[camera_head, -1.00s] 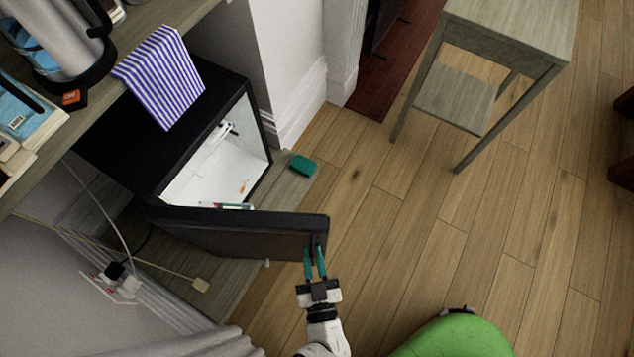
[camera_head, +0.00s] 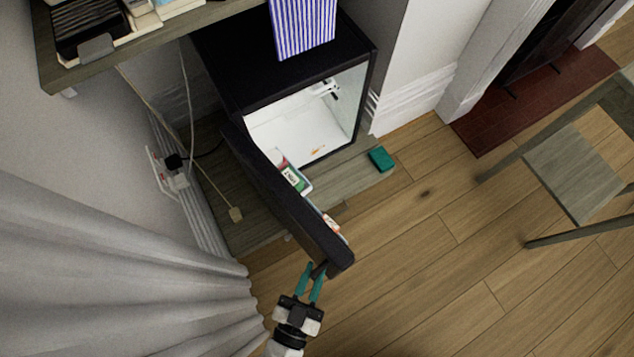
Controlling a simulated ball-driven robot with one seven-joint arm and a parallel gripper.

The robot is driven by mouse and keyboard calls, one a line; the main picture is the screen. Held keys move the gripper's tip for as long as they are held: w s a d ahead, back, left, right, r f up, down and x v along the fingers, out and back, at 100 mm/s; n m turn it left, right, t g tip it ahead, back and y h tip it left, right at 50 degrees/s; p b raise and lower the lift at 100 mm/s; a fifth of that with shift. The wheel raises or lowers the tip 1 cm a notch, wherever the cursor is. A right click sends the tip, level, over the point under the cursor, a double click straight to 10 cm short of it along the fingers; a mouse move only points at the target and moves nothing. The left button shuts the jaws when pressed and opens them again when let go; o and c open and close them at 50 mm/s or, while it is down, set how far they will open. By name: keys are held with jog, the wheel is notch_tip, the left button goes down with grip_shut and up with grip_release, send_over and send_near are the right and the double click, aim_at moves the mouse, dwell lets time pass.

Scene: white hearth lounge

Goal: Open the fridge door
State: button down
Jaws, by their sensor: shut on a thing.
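Cartons or packets (camera_head: 292,176) sit on the inner side of the door. My gripper (camera_head: 313,275), with teal fingers, is at the free end of the door. It is shut on the door's edge or handle there; the exact grip spot is partly hidden by the fingers.
A grey curtain (camera_head: 130,270) hangs close at the left of my arm. A wall socket with plugs (camera_head: 172,170) and a cable are behind the door. A green sponge-like block (camera_head: 381,159) lies near the fridge.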

jog(key=shift+w+a+r, duration=0.1)
jog(key=shift+w+a, duration=0.05)
jog(key=shift+w, duration=0.15)
jog(key=c, duration=1.2)
grip_release()
jog(key=shift+c, duration=0.2)
jog(key=shift+s, duration=0.15)
jog(key=b+v, duration=0.1)
jog(key=v, duration=0.9)
jog(key=shift+s, duration=0.25)
jog(key=shift+a, duration=0.15)
jog(key=shift+c, duration=0.3)
